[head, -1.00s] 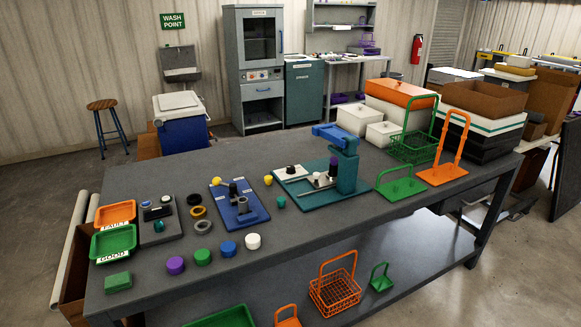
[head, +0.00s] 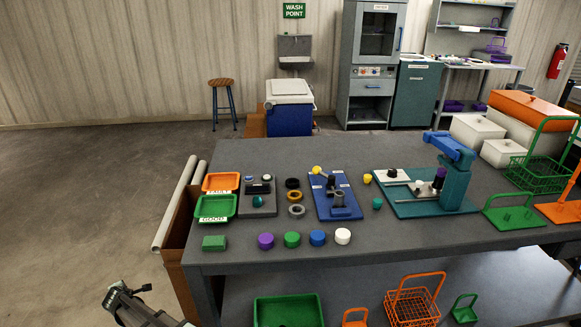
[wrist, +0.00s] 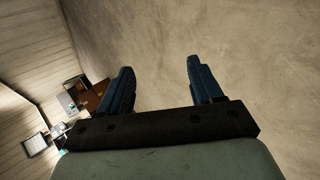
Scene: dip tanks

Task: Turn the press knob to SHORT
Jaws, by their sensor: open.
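The press (head: 455,185) stands on a teal base (head: 408,208) toward the right of the workbench, with a blue lever arm (head: 447,145) on top. A white plate with a black round knob (head: 392,173) sits at the back left of this base. Its setting and any lettering are too small to read. My gripper (wrist: 160,66) is open and empty in the wrist view, with its two dark fingers spread over bare floor. Part of my arm shows at the bottom left of the head view, off the bench and well away from the press.
A blue fixture (head: 335,200) with a yellow-ended lever stands left of the press. Coloured caps, rings, an orange tray (head: 221,182) and a green tray (head: 216,206) lie further left. Baskets stand at the right. Bare bench (head: 400,238) lies in front of the press.

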